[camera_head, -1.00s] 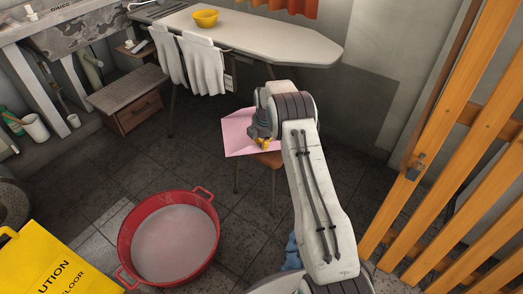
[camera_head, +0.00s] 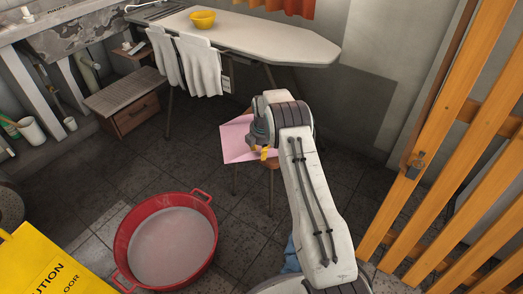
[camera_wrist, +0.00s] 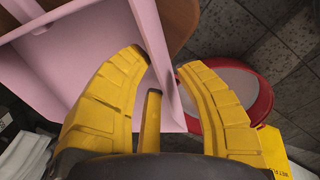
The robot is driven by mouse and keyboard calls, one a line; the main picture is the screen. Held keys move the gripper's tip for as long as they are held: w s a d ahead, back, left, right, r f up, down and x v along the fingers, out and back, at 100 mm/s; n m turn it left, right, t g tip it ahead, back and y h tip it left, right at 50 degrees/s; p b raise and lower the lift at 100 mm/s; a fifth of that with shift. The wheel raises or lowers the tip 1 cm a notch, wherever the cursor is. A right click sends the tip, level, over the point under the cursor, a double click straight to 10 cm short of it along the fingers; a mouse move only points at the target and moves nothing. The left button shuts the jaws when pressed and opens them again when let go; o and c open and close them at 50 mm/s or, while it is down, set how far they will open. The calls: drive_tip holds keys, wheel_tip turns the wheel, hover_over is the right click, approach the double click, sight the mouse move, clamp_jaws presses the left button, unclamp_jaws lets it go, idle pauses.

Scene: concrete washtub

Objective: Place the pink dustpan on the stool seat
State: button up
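The pink dustpan (camera_head: 235,140) lies over the small wooden stool seat (camera_head: 272,166), its left part reaching past the seat's edge. In the wrist view the dustpan (camera_wrist: 85,60) fills the upper left, and the brown seat (camera_wrist: 182,18) shows beside it at the top. My gripper (camera_head: 264,153) is at the dustpan's near right side. In the wrist view its yellow fingers (camera_wrist: 158,62) are spread, with a pink side wall running through the gap between them. I see no clear contact. My arm hides part of the stool and dustpan.
A red tub (camera_head: 122,245) stands on the floor at the lower left, near a yellow caution sign (camera_head: 40,265). An ironing board (camera_head: 260,42) with a yellow bowl (camera_head: 202,19) is behind. Orange slats (camera_head: 440,140) stand at the right. Floor between tub and stool is clear.

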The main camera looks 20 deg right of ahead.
drive_tip(key=s+a+r+m+p, duration=0.2)
drive_tip(key=s+r, duration=0.3)
drive_tip(key=r, duration=0.6)
drive_tip(key=s+a+r+m+p, duration=0.1)
drive_tip(key=s+a+r+m, duration=0.2)
drive_tip(key=r, duration=0.8)
drive_tip(key=s+a+r+m, duration=0.3)
drive_tip(key=s+r, duration=0.1)
drive_tip(key=s, duration=0.6)
drive_tip(key=s+a+r+m, duration=0.3)
drive_tip(key=s+r, duration=0.2)
drive_tip(key=s, duration=0.6)
drive_tip(key=s+a+f+m, duration=0.1)
drive_tip(key=s+m, duration=0.3)
drive_tip(key=s, duration=0.8)
drive_tip(key=shift+f+m, duration=0.4)
drive_tip(key=shift+f, duration=0.1)
drive_tip(key=shift+w+r+t, duration=0.1)
drive_tip(key=shift+t, duration=0.2)
